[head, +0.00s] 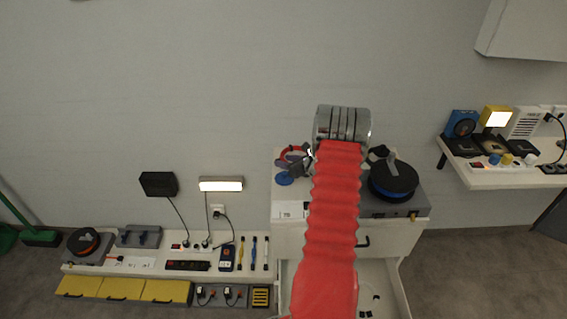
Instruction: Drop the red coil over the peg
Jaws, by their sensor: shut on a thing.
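A red coil (291,151) shows as a partial ring at the left end of my arm's wrist, above the white cabinet. My gripper (298,161), dark grey and partly hidden by my arm, is shut on it. A dark blue coil (392,182) lies on a dark grey base at the right of the cabinet top, with a grey upright piece (392,163) in its middle. I cannot tell whether that piece is the peg. A small blue round piece (284,179) shows just below my gripper.
The white cabinet (288,238) has an open drawer below. A wall shelf (505,178) at right holds small devices. My red-sleeved arm hides the cabinet's middle.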

